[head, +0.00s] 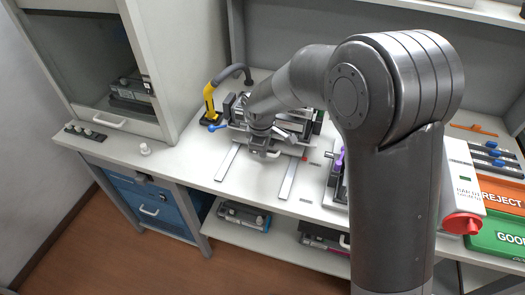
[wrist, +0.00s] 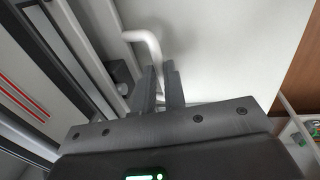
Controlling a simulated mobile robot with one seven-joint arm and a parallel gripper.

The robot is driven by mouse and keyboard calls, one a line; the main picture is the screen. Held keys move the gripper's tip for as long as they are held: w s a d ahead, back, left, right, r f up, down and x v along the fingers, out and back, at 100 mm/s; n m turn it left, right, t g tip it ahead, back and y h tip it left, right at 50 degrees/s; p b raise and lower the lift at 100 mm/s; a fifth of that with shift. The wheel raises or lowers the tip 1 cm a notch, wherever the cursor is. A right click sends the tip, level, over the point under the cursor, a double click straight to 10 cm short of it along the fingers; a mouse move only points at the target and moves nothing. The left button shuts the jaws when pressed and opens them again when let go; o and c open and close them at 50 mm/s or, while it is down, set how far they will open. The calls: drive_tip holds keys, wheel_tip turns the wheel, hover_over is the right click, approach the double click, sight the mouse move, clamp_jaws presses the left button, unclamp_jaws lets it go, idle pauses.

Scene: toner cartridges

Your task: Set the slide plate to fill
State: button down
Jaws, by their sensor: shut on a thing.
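My gripper (wrist: 160,72) shows in the wrist view with its two fingers close together on a white bent handle (wrist: 146,38), which I take to be the slide plate's handle. The handle curves up and left from the fingertips. The slide plate itself is hard to make out; the fixture body (wrist: 35,75) with red lines lies to the left. In the head view my gripper (head: 264,152) is low at the front of the filling fixture (head: 233,108), between two pale rails. My arm hides much of the fixture, and the plate's position mark cannot be read.
A yellow-and-black hand tool (head: 209,103) stands at the fixture's left. A white box with a red cap (head: 461,222), an orange reject bin (head: 500,193) and a green good bin (head: 497,236) are at the right.

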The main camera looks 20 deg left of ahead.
drive_tip(key=c, duration=1.5)
unclamp_jaws()
drive_tip(key=shift+w, duration=0.25)
drive_tip(key=shift+r, duration=0.15)
drive_tip(key=shift+s+r, duration=0.35)
drive_tip(key=shift+r, duration=1.4)
drive_tip(key=shift+s+r, duration=0.3)
drive_tip(key=shift+r, duration=1.4)
drive_tip(key=shift+s+r, duration=0.35)
drive_tip(key=shift+r, duration=1.4)
drive_tip(key=shift+d+r, duration=0.1)
